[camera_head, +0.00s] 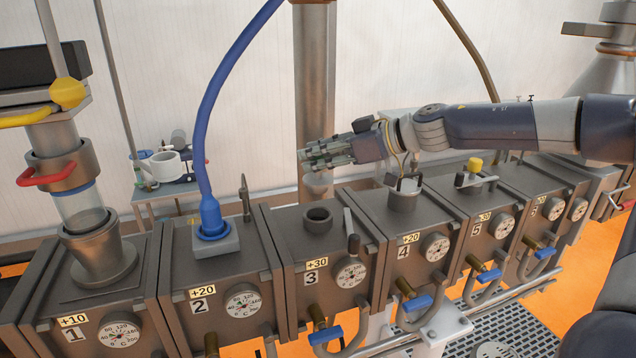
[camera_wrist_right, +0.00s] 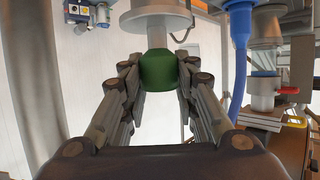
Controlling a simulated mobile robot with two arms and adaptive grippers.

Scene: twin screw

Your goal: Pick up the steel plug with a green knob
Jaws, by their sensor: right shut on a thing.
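My right gripper (camera_head: 318,157) is above unit 3 in the head view. In the right wrist view the right gripper (camera_wrist_right: 159,78) is shut on the green knob (camera_wrist_right: 160,70), with a finger on each side. The steel plug (camera_wrist_right: 150,22) joins the knob as a pale metal disc, partly cut off by the frame's top edge. In the head view the fingers hide the knob, and a faint grey shape just below them looks like the plug (camera_head: 318,182). It appears apart from the open round port (camera_head: 318,214) of unit 3 below. My left gripper is not seen.
A row of numbered grey heater units with dials runs across the front. A blue hose (camera_head: 207,120) rises from unit 2 (camera_head: 215,275). A glass feed tube (camera_head: 82,210) stands on unit 1. A steel column (camera_head: 314,70) is behind. A side table (camera_head: 170,190) holds small items.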

